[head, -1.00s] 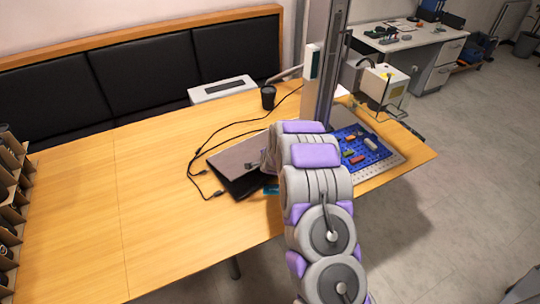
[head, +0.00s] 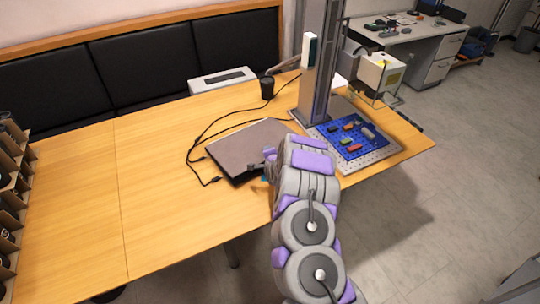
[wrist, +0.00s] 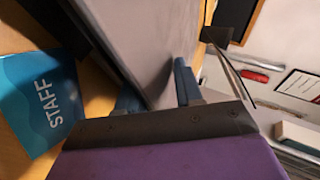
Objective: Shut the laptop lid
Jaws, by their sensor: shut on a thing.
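The laptop (head: 245,148) lies on the wooden table with its grey lid tilted low over the dark base. Only a narrow dark strip of the base shows along its near left edge. My gripper (head: 268,166) is at the lid's near right edge, partly hidden by my arm. In the wrist view the lid (wrist: 150,40) runs between the two blue-grey fingers of my gripper (wrist: 158,92), which are shut on its edge. The dark base (wrist: 52,22) shows to the left, apart from the lid.
A blue STAFF card (wrist: 40,98) lies beside the laptop. Black cables (head: 200,150) run along its left and back.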

